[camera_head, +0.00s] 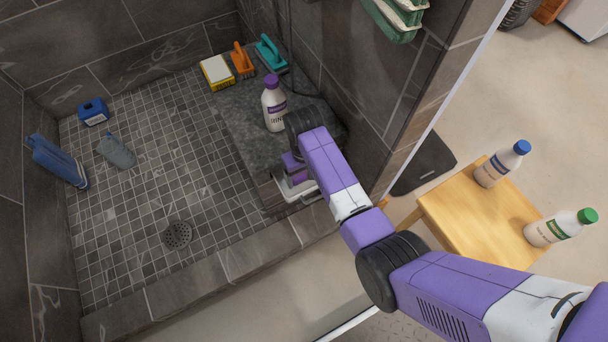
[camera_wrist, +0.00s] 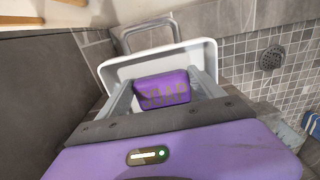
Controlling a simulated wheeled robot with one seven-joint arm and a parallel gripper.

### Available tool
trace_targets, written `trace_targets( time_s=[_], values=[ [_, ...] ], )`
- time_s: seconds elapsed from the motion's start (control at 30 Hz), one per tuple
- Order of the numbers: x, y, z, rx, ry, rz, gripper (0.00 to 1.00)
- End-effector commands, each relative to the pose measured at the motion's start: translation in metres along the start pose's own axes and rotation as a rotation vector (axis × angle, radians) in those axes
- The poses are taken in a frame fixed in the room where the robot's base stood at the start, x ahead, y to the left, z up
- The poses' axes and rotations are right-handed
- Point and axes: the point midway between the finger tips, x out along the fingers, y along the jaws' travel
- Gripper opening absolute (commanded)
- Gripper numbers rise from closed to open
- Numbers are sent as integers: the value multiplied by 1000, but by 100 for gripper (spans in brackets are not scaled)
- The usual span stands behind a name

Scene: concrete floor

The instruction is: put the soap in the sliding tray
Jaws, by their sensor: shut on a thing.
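The purple bar of soap (camera_wrist: 164,90), with yellow lettering, is between the two grey fingers of my gripper (camera_wrist: 165,76) in the wrist view. The fingers are shut on it. Behind and around the soap is a white sliding tray (camera_wrist: 212,52) with a raised rim and a grey handle loop. The soap overlaps the tray's inside in this view; I cannot tell whether it touches the tray floor. In the head view my gripper (camera_head: 292,180) is low over the white tray (camera_head: 304,190) at the shower's front right. The soap is hidden there by my arm.
A white bottle with a purple cap (camera_head: 274,106) stands on the dark slab behind my gripper. A wooden stool (camera_head: 475,215) with bottles is right.

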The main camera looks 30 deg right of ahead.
Motion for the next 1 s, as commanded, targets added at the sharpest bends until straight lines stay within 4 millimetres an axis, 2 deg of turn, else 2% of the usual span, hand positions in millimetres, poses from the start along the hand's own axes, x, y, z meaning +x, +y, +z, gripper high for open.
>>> trace_targets(
  time_s=[0.33,0.37,0.43,0.77,0.87,1.0],
  values=[
    [3,0,-1,-2,1,0,25],
    [2,0,-1,-2,2,0,83],
    [2,0,0,-2,1,0,96],
    [1,0,0,-2,1,0,98],
    [-5,0,-1,-2,2,0,98],
    [-27,0,-1,-2,4,1,98]
  ],
)
